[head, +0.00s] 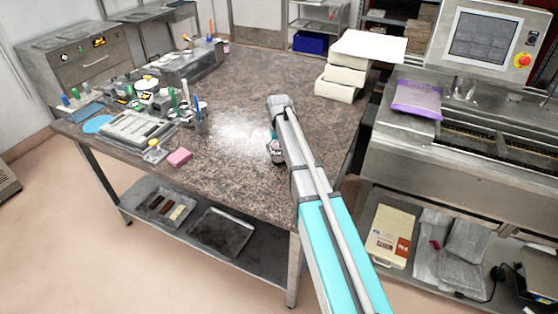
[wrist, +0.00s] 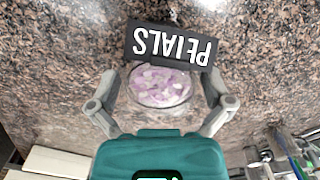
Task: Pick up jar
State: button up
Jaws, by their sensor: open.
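A clear jar (wrist: 160,88) of pale purple petals shows in the middle of the wrist view. A black tag (wrist: 172,44) reading "PETALS" upside down is at its far side. My gripper (wrist: 161,80) is open, with one finger on each side of the jar. I cannot tell whether the fingers touch the glass. In the head view my gripper (head: 275,150) is low over the speckled worktop (head: 240,82), and my arm hides most of the jar there.
Stacked white blocks (head: 342,80) stand at the back right of the worktop. A pink block (head: 179,157), a grey tray (head: 137,127) and several bottles and tools crowd the left side. The worktop around my gripper is mostly clear. A steel machine (head: 470,150) stands to the right.

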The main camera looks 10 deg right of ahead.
jog(key=shift+f+b, duration=0.35)
jog(key=shift+f, duration=0.25)
jog(key=c, duration=1)
